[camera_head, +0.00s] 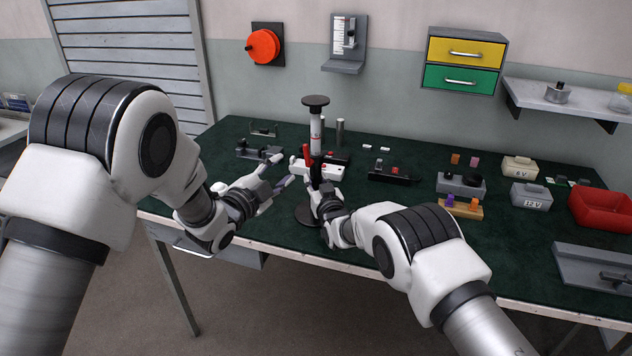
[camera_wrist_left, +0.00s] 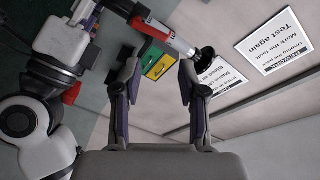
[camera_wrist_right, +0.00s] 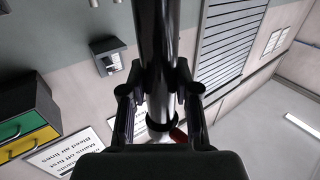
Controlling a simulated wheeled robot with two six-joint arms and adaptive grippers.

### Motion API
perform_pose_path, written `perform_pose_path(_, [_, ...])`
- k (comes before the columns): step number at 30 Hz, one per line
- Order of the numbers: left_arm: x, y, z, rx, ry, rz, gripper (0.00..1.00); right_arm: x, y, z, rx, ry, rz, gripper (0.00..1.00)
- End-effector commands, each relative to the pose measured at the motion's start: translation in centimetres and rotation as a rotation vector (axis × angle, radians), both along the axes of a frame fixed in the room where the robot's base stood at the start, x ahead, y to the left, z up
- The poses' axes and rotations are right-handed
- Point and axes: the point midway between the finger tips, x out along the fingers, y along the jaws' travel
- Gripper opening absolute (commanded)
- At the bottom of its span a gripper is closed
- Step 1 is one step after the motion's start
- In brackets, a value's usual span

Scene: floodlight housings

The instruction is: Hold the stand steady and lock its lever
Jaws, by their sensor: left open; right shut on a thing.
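The stand has a round black base (camera_head: 306,214), an upright post with a pale, red-banded upper part (camera_head: 316,138) and a black disc on top. Its upper part also shows in the left wrist view (camera_wrist_left: 178,42). My right gripper (camera_head: 318,188) is shut on the dark lower post, which runs between its fingers in the right wrist view (camera_wrist_right: 157,40). A red piece, apparently the lever (camera_head: 307,154), sits beside the post's collar; a bit of red shows there in the right wrist view (camera_wrist_right: 179,134). My left gripper (camera_head: 285,170) is open and empty, left of the post.
Dark fixtures (camera_head: 392,174) lie farther right, near a wooden block (camera_head: 461,208) and a red bin (camera_head: 600,208). The green table top is clear in front right of the stand.

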Motion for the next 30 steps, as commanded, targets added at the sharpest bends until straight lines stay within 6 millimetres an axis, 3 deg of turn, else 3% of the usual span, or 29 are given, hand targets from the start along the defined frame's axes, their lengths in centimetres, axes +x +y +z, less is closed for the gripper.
perform_pose_path(9, [0.0, 0.0, 0.0, 0.0, 0.0, 0.0, 0.42, 0.0, 0.0, 0.0, 0.0, 0.0, 0.0, 0.0])
perform_pose_path(10, [0.0, 0.0, 0.0, 0.0, 0.0, 0.0, 0.35, 0.0, 0.0, 0.0, 0.0, 0.0, 0.0, 0.0])
perform_pose_path(13, [-0.1, -0.3, 0.1, 0.038, -0.027, -0.016, 0.0, 0.0, 0.0, 0.0, 0.0, 0.0, 0.0, 0.0])
perform_pose_path(17, [-0.7, -2.5, 1.3, 0.201, -0.178, -0.167, 0.0, 0.0, 0.0, 0.0, 0.0, 0.0, 0.0, 0.0])
perform_pose_path(20, [-1.2, -3.1, 1.4, 0.296, -0.285, -0.281, 0.0, 0.0, 0.0, 0.0, 0.0, -0.001, 0.0, 0.0])
perform_pose_path(24, [-0.9, -1.8, 0.4, 0.312, -0.31, -0.32, 0.0, 0.0, 0.0, 0.0, 0.0, -0.001, 0.0, 0.0])
perform_pose_path(30, [-0.9, -1.9, 0.3, 0.311, -0.305, -0.318, 0.0, 0.0, 0.0, 0.0, 0.0, 0.0, 0.0, 0.0])
